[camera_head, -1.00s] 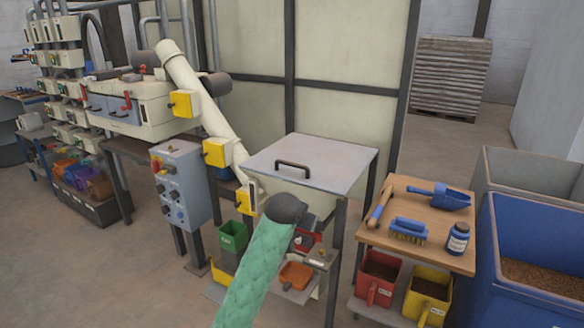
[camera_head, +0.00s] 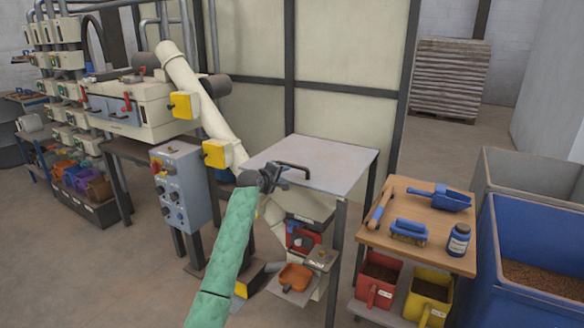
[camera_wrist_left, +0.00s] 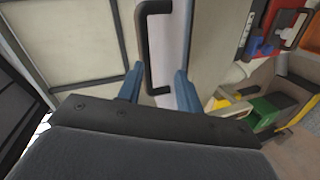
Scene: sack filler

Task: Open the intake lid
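The intake lid (camera_head: 338,163) is a flat grey plate lying shut on top of the intake hopper (camera_head: 312,207). Its black bar handle (camera_head: 294,165) stands near the left part of the lid. My left gripper (camera_head: 279,177) is at the lid's left edge, close to the handle. In the left wrist view, the blue fingers (camera_wrist_left: 159,72) are apart, and the near end of the handle (camera_wrist_left: 147,45) shows between them. I cannot tell whether either finger touches the handle. My right gripper is in neither view.
A pale filler tube (camera_head: 202,102) and grey control box (camera_head: 181,186) stand left of the hopper. A wooden table (camera_head: 420,207) with a scoop, brush and bottle is to the right, beside a blue bin (camera_head: 530,250). A tall panel wall rises behind.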

